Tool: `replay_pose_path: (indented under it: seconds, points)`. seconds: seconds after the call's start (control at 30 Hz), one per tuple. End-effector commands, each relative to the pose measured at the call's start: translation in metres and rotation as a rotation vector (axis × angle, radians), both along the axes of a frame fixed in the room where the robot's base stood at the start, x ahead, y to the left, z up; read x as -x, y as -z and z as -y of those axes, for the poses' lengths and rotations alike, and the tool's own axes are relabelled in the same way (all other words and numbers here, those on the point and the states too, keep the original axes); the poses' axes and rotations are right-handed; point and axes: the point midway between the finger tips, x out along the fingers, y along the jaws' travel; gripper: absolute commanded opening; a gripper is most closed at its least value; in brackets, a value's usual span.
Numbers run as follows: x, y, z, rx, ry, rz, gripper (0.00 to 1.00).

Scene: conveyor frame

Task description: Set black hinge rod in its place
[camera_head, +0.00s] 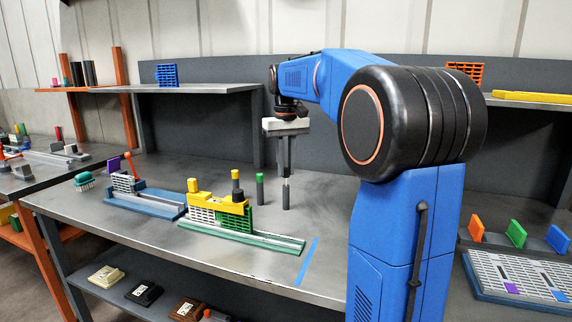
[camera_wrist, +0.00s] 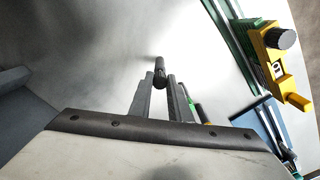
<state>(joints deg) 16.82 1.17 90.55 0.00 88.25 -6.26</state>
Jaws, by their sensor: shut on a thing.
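My gripper (camera_head: 285,174) points straight down over the table and is shut on a black hinge rod (camera_head: 286,196). The rod is upright between the fingertips, and I cannot tell whether its lower end touches the table. In the wrist view the rod (camera_wrist: 160,70) shows at the tips of my gripper (camera_wrist: 160,82). The conveyor frame, with a green base (camera_head: 275,241), white grid and yellow parts (camera_head: 222,205), stands to the left of my gripper. The rod is apart from the frame.
A dark rod with a green top (camera_head: 260,188) stands just left of the held rod. A blue-based assembly (camera_head: 150,201) is farther left. A blue tape line (camera_head: 308,260) marks the table at right. Shelves (camera_head: 220,88) run behind; the table around the rod is mostly clear.

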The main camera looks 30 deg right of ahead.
Motion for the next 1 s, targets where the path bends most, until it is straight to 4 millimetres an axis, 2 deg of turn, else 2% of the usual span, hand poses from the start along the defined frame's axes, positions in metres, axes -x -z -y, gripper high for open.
replay_pose_path:
  seconds: [1.0]
  points:
    - [0.000,0.025,0.000,0.000,0.000,-0.001,0.00]
